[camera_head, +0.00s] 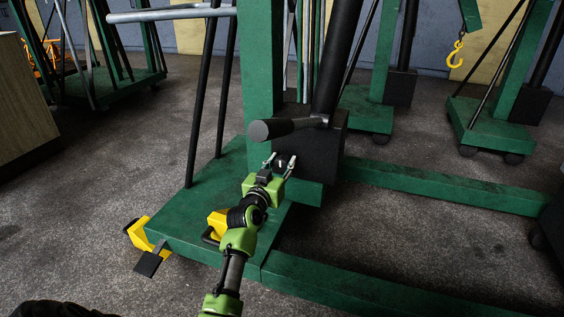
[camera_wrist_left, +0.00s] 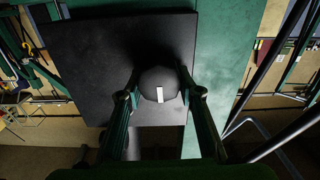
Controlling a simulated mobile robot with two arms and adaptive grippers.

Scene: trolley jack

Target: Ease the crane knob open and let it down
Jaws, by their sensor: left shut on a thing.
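The crane is a green frame with a black pump block (camera_head: 325,140) at the foot of its upright post (camera_head: 261,60). The crane knob (camera_head: 280,163) is small, dark and round with a white mark, low on the block. My left gripper (camera_head: 280,162) reaches it from the front, one finger on each side. In the left wrist view the knob (camera_wrist_left: 159,86) sits between the fingertips of my left gripper (camera_wrist_left: 160,96), which is shut on it. The white mark points nearly straight up and down there, tilted slightly. My right gripper is in neither view.
A thick black pump handle (camera_head: 288,127) sticks out just above my left gripper. The green base (camera_head: 185,215) has yellow-and-black wheel parts (camera_head: 138,232) at its left corner. Green legs (camera_head: 430,185) run right along the floor. Other green cranes stand behind, one with a yellow hook (camera_head: 455,54).

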